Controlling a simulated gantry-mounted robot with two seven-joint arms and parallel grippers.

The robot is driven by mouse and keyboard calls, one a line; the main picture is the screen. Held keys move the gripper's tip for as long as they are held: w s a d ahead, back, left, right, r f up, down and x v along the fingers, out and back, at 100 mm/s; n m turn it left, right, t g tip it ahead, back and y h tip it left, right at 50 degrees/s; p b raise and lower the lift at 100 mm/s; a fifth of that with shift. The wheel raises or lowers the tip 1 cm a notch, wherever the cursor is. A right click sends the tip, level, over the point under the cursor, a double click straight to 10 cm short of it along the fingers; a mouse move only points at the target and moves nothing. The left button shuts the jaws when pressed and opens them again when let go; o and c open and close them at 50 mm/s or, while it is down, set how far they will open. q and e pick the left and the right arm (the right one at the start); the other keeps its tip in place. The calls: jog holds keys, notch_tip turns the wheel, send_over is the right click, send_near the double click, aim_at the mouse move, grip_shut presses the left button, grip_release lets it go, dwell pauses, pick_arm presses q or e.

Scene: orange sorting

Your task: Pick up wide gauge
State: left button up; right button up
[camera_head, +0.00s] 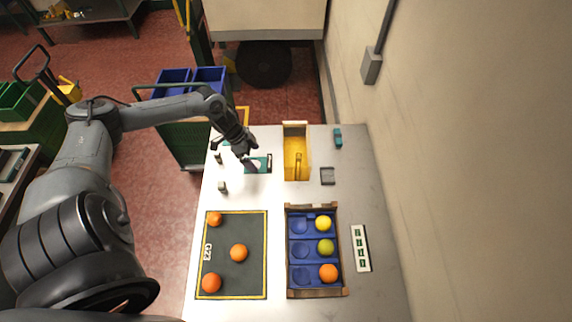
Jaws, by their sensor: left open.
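A flat teal piece with a dark part (262,164), possibly the wide gauge, lies on the grey table near its far left part. My left gripper (248,164) is open and points down right over this teal piece, hiding some of it. I cannot tell whether the fingers touch it. A smaller teal block (338,139) stands at the far right of the table; which of the two is the wide gauge is too small to tell. My right gripper is not in view.
A yellow bin (290,172) stands just right of the gripper. A dark mat (225,262) bears several oranges. A blue-lined crate (341,255) holds fruit at the front right. Small pieces (222,187) and a grey block (327,176) lie around. A wall rises on the right.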

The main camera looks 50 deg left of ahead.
aim_at(268, 161)
pick_arm(q)
jog(key=shift+t, duration=0.3)
jog(key=w+f, duration=0.1)
jog(key=w+f+b, duration=0.1)
jog(key=w, duration=0.1)
jog(key=shift+a+f, duration=0.4)
jog(key=shift+w+a+x, duration=0.1)
jog(key=shift+w+x, duration=0.05)
jog(key=shift+x, duration=1.35)
jog(key=shift+w+a+x, duration=0.1)
jog(key=shift+w+x, duration=0.1)
jog(key=shift+x, duration=1.3)
jog(key=shift+r, duration=0.15)
jog(key=shift+y, duration=0.3)
jog(key=c, duration=0.9)
